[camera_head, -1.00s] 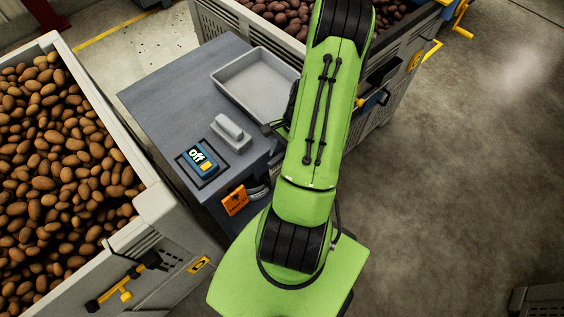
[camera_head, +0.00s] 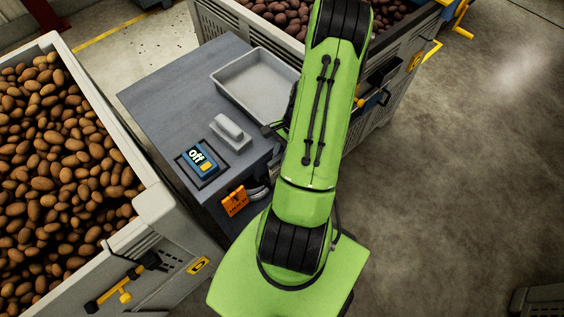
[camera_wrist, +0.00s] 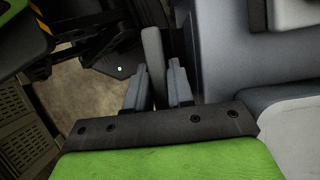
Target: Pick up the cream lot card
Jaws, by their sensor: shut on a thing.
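In the wrist view, a thin pale slab (camera_wrist: 153,58) stands between the two fingers of my gripper (camera_wrist: 157,88). It looks greyish in the shade, and I take it for the cream lot card, seen nearly edge-on. The grey fingers are shut on it, one on each side. Its lower part is hidden behind the dark gripper bar. In the head view my green arm covers the gripper, and I see no card there.
The grey table (camera_head: 170,95) bears a light tray (camera_head: 222,82), a white handled block (camera_head: 230,132) and a blue device (camera_head: 198,160) reading "off". An orange tag (camera_head: 235,202) hangs at its front side. Potato crates (camera_head: 150,200) flank it.

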